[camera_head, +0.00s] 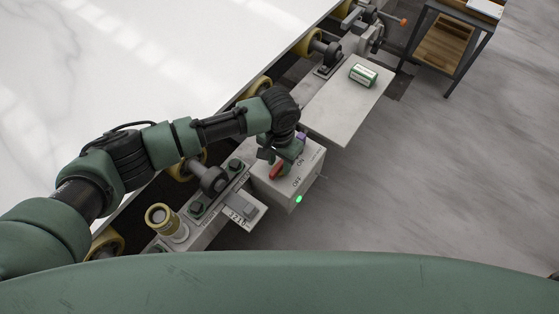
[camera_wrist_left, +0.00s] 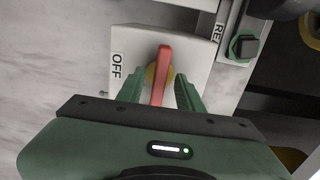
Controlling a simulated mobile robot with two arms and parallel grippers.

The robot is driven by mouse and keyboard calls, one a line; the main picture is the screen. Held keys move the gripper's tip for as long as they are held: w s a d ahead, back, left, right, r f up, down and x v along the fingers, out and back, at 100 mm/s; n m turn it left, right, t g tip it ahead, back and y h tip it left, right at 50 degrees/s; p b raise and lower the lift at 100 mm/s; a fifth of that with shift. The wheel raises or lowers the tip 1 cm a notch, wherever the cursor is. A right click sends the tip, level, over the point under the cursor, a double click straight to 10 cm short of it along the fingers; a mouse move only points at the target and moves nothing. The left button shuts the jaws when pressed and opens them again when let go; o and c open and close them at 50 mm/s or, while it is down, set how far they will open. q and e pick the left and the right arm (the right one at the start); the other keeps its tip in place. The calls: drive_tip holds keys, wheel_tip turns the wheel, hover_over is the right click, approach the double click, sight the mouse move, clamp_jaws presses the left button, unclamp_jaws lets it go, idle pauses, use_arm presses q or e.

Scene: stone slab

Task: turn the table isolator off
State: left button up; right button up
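The isolator is a pale grey box (camera_head: 312,172) beside the slab table, marked ON and OFF, with a lit green lamp (camera_head: 298,198) on its lower side. Its red handle (camera_head: 277,172) is partly hidden by my left gripper in the head view. In the left wrist view the red handle (camera_wrist_left: 163,75) stands over a yellow round base, with the OFF label to its left; the ON label is not seen there. My left gripper (camera_wrist_left: 160,92) is open, one finger on each side of the handle, with gaps visible. My right gripper is not in view.
A large white stone slab (camera_head: 150,60) on yellow rollers fills the left. A yellowish cylinder (camera_head: 161,219) stands near the front. A wooden-shelved stand (camera_head: 445,45) is at upper right. Floor at right is clear.

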use_arm(q)
clamp_jaws()
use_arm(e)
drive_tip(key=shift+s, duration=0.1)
